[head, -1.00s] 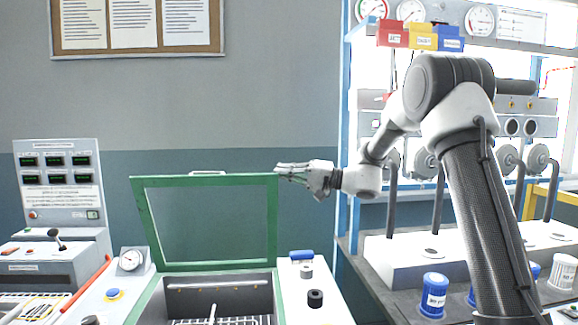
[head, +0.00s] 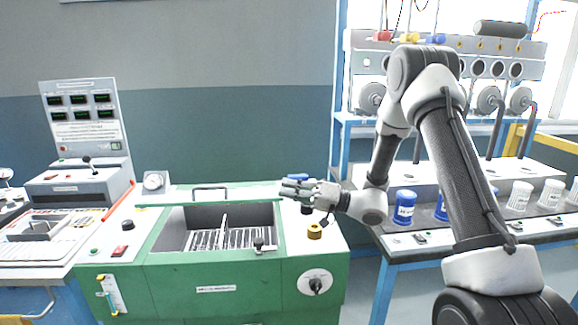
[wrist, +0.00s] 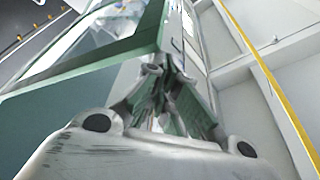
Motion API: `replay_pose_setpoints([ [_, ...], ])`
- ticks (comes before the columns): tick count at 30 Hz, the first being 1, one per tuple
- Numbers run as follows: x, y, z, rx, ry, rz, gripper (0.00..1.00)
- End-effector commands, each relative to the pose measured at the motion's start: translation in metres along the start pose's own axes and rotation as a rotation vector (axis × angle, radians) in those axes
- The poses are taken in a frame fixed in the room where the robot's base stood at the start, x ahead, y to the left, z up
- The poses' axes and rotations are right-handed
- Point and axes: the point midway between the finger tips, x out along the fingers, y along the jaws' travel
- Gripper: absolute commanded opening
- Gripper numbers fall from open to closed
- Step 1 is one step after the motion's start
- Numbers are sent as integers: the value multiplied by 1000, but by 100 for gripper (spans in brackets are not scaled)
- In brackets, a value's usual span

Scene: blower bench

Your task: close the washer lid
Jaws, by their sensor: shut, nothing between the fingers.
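In the wrist view the shut fingers (wrist: 172,75) lie close to the corner of the lid's green frame (wrist: 150,35), with glass beyond.
A gauge (head: 154,181) and a control console (head: 85,185) stand to the left. A black knob (head: 316,284) is on the washer's front right. A brass-coloured cylinder (head: 315,231) and a blue-topped item stand beside the tank. Blue (head: 404,207) and white jars line the right bench.

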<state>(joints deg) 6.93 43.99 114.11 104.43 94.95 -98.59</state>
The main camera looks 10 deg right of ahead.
Motion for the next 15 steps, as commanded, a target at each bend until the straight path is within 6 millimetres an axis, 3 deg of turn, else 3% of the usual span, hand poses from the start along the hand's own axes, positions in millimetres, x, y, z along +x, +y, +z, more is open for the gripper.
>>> replay_pose_setpoints([
  [6,-8,25,23,3,1,0,0],
  [15,-12,37,34,-1,0,0,0],
])
